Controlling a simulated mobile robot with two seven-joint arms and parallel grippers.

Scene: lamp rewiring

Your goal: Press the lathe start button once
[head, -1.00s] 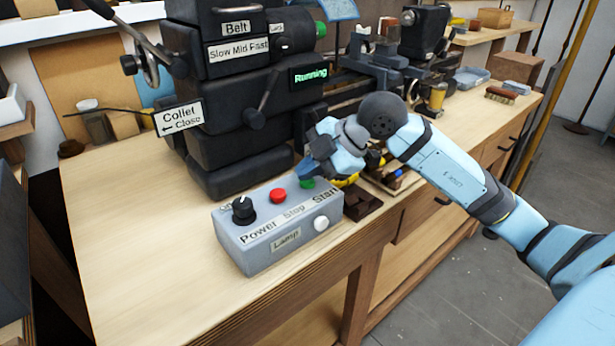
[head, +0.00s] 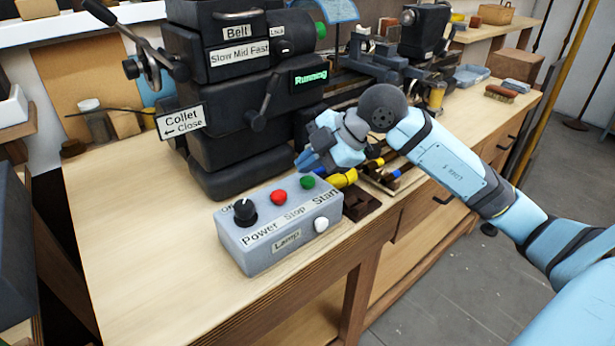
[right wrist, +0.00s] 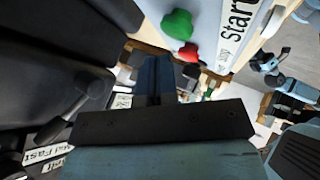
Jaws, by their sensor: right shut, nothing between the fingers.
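The grey control box (head: 272,237) sits on the bench in front of the lathe (head: 240,120). Its top carries a black Power knob (head: 244,212), a red Stop button (head: 278,197) and a green Start button (head: 308,182).
A white button (head: 321,225) and a "Lamp" label are on the box's front. A yellow-handled tool (head: 343,179) and a dark block (head: 360,204) lie to the right of the box. The bench left of the box (head: 130,235) is clear.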

